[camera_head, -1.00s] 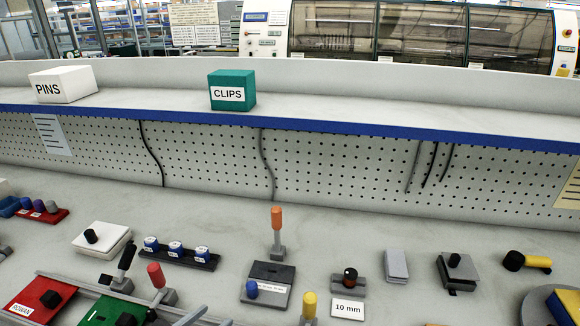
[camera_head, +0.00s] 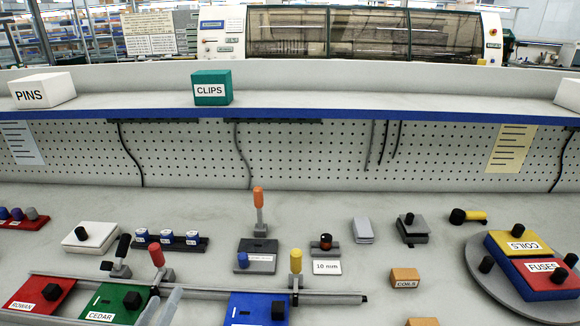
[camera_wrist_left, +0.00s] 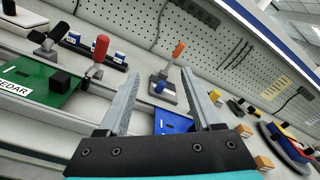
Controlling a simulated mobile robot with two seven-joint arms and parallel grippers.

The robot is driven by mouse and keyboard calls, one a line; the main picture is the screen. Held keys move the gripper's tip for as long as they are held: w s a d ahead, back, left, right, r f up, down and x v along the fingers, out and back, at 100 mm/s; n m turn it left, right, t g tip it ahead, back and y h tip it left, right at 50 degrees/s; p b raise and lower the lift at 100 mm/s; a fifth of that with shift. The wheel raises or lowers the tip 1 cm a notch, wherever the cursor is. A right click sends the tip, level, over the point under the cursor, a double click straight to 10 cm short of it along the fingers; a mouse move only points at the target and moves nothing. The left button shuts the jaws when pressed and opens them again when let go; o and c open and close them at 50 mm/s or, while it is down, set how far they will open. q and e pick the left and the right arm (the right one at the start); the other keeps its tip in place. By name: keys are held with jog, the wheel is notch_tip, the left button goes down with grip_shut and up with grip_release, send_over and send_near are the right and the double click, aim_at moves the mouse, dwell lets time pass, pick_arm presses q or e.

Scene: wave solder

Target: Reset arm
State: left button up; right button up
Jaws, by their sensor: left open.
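My left gripper (camera_head: 166,303) shows only its grey fingers at the bottom edge of the head view. In the left wrist view the left gripper (camera_wrist_left: 158,80) has its two fingers spread apart with nothing between them. It is over the bench between the green CEDAR plate (camera_head: 110,299) and the blue plate (camera_head: 248,306). The green plate (camera_wrist_left: 35,85) and the blue plate (camera_wrist_left: 170,121) also show in the wrist view. My right gripper is not in view.
A grey rail (camera_head: 330,296) with red-topped (camera_head: 157,257) and yellow-topped (camera_head: 296,262) upright handles runs near the gripper. A turntable (camera_head: 492,276) bears COILS and FUSES blocks at right. Small fixtures stand behind, before the pegboard (camera_head: 300,155).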

pick_arm(q)
jog(key=s+a+r+n+y, duration=0.25)
jog(key=a+n+y, duration=0.35)
jog(key=n, duration=0.6)
jog(key=s+f+n+g+y, duration=0.2)
jog(key=s+f+n+g, duration=0.3)
jog(key=n, duration=0.5)
jog(key=s+d+f+n+g+h, duration=0.3)
jog(key=s+d+g+h, duration=0.15)
jog(key=d, duration=0.25)
jog(key=s+d+f+n+g+h, duration=0.3)
jog(key=s+d+g, duration=0.1)
jog(key=s+d, duration=0.2)
notch_tip(320, 180, down, 24)
jog(key=s+g+b, duration=0.2)
jog(key=s+a+f+b, duration=0.1)
jog(key=s+a+f, duration=0.1)
jog(key=s+f, duration=1.3)
jog(key=shift+s+a+f+g+y+b, duration=0.3)
jog(key=shift+a+f+g+y+b, duration=0.05)
jog(key=shift+a+f+g, duration=0.1)
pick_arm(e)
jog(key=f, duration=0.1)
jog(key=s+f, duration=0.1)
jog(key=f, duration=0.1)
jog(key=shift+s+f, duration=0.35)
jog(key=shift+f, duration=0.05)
